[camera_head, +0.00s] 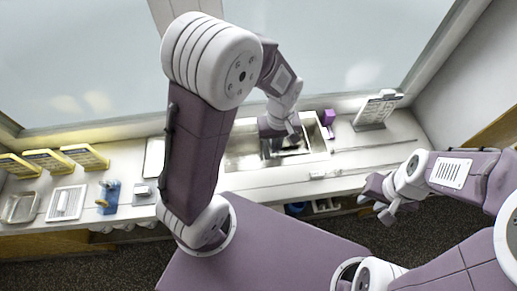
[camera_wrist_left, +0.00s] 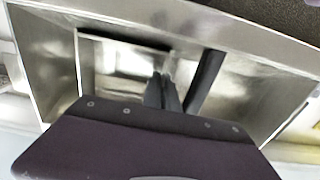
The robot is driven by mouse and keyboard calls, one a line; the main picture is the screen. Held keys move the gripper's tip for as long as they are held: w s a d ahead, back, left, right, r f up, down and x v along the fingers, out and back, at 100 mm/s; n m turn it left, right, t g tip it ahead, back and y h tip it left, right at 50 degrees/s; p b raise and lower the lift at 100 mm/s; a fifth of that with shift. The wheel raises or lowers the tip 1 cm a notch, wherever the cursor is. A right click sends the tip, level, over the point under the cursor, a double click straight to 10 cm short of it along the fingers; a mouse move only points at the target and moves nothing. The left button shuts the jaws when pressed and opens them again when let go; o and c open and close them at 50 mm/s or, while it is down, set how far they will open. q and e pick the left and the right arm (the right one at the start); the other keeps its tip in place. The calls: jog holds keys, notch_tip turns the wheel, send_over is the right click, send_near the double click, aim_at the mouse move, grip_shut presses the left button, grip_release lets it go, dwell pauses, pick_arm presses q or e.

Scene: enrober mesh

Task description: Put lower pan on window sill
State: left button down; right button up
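A shiny metal pan (camera_wrist_left: 105,70) with a pale rim sits inside a larger metal basin (camera_wrist_left: 45,70) in the left wrist view. In the head view the basin (camera_head: 240,162) is set in the counter below the window, partly hidden by my left arm. My left gripper (camera_wrist_left: 163,78) reaches down into the basin, its two dark fingers close together at the pan's right side. Whether a thin pan wall is between them is unclear. My right gripper (camera_head: 377,198) is open and empty, in front of the counter at the right.
The window sill (camera_head: 110,125) runs behind the counter. Yellow-edged trays (camera_head: 85,156), a white tray (camera_head: 67,202) and a blue object (camera_head: 108,197) stand at the left. A purple block (camera_head: 327,116) and a sign stand (camera_head: 378,110) are at the right.

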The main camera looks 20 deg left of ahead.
pick_arm(q)
jog(key=a+f, duration=0.2)
jog(key=a, duration=0.1)
jog(key=a+f, duration=0.1)
jog(key=a, duration=0.1)
jog(key=shift+w, duration=0.35)
jog(key=shift+w+f, duration=0.1)
jog(key=shift+f, duration=1.9)
jog(key=shift+f, duration=0.1)
jog(key=c, duration=1.7)
grip_release()
jog(key=shift+r, duration=0.25)
notch_tip(320, 180, up, 12)
jog(key=shift+f+p, duration=0.1)
jog(key=shift+p, duration=0.55)
jog(key=s+m, duration=0.2)
jog(key=s+f+m, duration=0.1)
jog(key=s+m, duration=0.1)
jog(key=s, duration=0.1)
jog(key=s+f+m+t, duration=0.1)
jog(key=s+m, duration=0.1)
jog(key=s, duration=0.1)
jog(key=shift+s+a+f, duration=0.15)
jog(key=shift+a+f, duration=0.1)
jog(key=shift+a, duration=0.15)
